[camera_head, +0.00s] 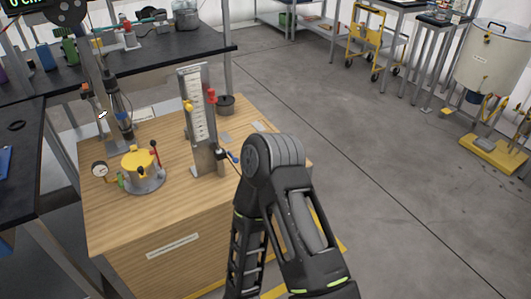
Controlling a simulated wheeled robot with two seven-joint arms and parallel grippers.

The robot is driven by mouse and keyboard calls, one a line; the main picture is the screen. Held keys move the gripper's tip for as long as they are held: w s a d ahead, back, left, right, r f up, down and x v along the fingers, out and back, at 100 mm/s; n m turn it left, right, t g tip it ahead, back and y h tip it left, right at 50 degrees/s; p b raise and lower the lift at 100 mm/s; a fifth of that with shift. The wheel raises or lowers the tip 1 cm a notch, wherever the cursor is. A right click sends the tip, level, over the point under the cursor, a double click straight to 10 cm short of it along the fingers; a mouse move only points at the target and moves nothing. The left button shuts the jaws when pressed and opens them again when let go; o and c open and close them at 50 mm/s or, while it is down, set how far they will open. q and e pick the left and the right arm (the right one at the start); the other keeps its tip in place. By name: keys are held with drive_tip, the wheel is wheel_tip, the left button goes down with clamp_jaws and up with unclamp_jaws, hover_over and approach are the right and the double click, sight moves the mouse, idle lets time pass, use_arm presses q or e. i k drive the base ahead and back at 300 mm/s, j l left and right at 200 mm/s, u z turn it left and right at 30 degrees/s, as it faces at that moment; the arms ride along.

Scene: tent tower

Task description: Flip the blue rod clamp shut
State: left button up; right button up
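A small blue lever (233,157), which looks like the blue rod clamp, sticks out to the right near the foot of an upright scale tower (197,118) on the wooden bench. It is too small to tell whether it is open or shut. The tower also carries a yellow knob (188,106) and a red knob (211,97). My arm rises from the bottom of the picture, its dark rounded joint just right of the blue lever and hiding part of the bench. Neither gripper's fingers can be seen.
The wooden bench (200,240) also holds a yellow-topped round device (140,165), a pressure gauge (99,169), a dark upright device (118,110) and a dark pot (225,104). Black tables stand behind and left. The grey floor (400,170) right of the bench is mostly clear.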

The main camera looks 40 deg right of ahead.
sight(231, 156)
drive_tip(key=z, duration=1.05)
